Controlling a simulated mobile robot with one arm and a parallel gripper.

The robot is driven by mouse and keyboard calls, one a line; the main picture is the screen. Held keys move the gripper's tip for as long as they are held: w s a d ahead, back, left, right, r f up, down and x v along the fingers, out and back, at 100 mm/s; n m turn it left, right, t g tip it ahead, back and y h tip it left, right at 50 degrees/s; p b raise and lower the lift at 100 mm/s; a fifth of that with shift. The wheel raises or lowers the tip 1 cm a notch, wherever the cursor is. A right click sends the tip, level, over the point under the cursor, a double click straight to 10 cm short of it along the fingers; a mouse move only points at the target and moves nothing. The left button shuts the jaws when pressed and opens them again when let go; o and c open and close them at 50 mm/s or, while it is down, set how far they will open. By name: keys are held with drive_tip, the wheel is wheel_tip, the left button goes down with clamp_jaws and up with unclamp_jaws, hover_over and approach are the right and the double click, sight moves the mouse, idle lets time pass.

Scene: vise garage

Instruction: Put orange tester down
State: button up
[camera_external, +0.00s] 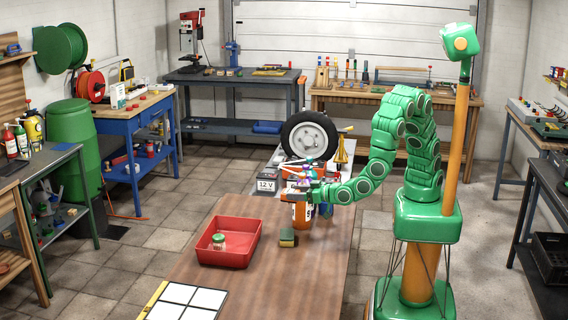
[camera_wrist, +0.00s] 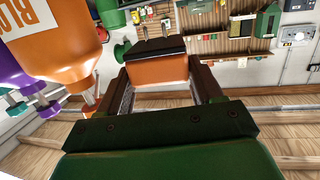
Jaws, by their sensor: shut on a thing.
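The orange tester (camera_wrist: 160,72), a block with a dark top, sits between the two dark fingers of my gripper (camera_wrist: 163,82) in the wrist view. The fingers are closed on its sides. In the external view my gripper (camera_external: 312,191) is over the far half of the brown table (camera_external: 262,276), beside an orange bottle (camera_external: 300,214). The tester is hard to pick out there among the crowded coloured things. Its underside is hidden in both views, so I cannot tell whether it touches anything.
The orange bottle (camera_wrist: 62,40) and a purple one (camera_wrist: 14,72) are close on the left in the wrist view.

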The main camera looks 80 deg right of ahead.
drive_tip(key=w+d+r, duration=1.2)
drive_tip(key=w+r, duration=0.2)
drive_tip(key=w, duration=0.2)
drive_tip(key=w+d+f+h, duration=0.1)
drive_tip(key=d, duration=0.9)
drive_tip(key=w+d+m+h, duration=0.1)
drive_tip(key=w+d, duration=0.1)
drive_tip(key=d, duration=0.9)
drive_tip(key=shift+f+g, duration=0.3)
drive_tip(key=shift+f, duration=0.1)
drive_tip(key=shift+d, duration=0.1)
